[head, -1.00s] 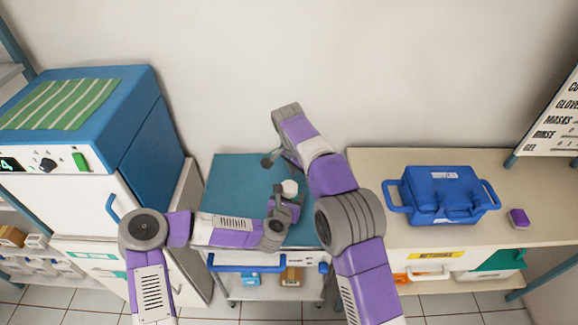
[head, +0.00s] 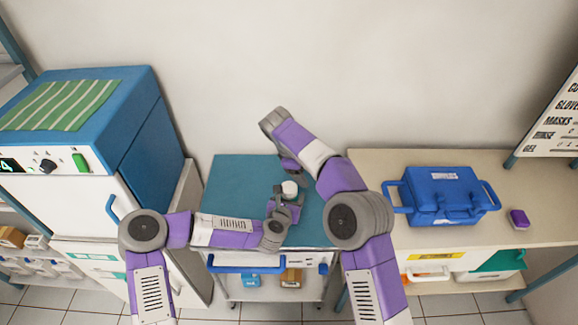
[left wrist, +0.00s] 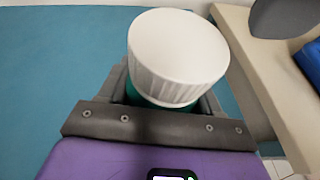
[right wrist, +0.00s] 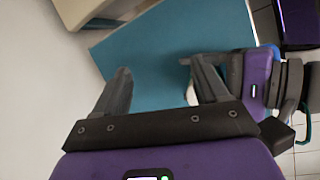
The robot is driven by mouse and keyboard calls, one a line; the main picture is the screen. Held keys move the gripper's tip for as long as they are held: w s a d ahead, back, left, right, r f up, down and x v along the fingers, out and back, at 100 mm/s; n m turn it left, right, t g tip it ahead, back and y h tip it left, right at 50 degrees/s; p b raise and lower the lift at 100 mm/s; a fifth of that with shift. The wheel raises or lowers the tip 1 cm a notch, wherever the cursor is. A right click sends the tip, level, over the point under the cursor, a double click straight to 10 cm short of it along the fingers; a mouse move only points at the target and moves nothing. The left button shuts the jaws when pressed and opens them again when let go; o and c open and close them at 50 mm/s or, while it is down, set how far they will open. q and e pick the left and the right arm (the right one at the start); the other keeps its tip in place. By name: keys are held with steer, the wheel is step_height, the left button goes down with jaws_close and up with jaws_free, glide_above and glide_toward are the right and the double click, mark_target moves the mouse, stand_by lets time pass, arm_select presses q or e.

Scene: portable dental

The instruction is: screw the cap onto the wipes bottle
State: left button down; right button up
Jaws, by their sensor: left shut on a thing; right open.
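The white ribbed cap (head: 289,189) sits on top of the wipes bottle, over the teal cart top. In the left wrist view the cap (left wrist: 178,58) fills the space above my left gripper (left wrist: 170,98). Only a sliver of the green bottle (left wrist: 132,93) shows beneath it. Whether the cap is threaded tight cannot be told. My left gripper is shut on the bottle, which looks upright. My right gripper (right wrist: 160,70) is open and empty, just behind and above the cap. A bit of white shows beside its right finger.
The teal cart top (head: 232,175) is otherwise clear. A blue case (head: 440,205) and a small purple block (head: 519,219) are on the counter at right. A blue and white cabinet (head: 130,150) stands at left. The wall is close behind the cart.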

mark_target(289, 187)
steer(key=s+a+r+n+y, duration=0.1)
steer(key=n, duration=0.2)
steer(key=a+r+n+g+y, duration=0.1)
steer(key=n, duration=0.2)
steer(key=s+a+r+n+y, duration=0.1)
steer(key=a+n, duration=0.1)
steer(key=n, duration=0.2)
steer(key=shift+s+r, duration=0.2)
steer(key=shift+s, duration=0.1)
steer(key=shift+s+a+r+n+g+y, duration=0.2)
steer(key=shift+r+n+y, duration=0.1)
steer(key=shift+n, duration=0.3)
steer(key=shift+s+a+r+n+g+y, duration=0.1)
steer(key=shift+a+r+n+g+y, duration=0.15)
steer(key=shift+n, duration=0.35)
steer(key=shift+d+f, duration=0.1)
steer(key=shift+f, duration=4)
steer(key=c, duration=0.9)
steer(key=o, duration=1)
steer(key=shift+c, duration=0.2)
steer(key=shift+r, duration=0.15)
steer(key=shift+r, duration=2.15)
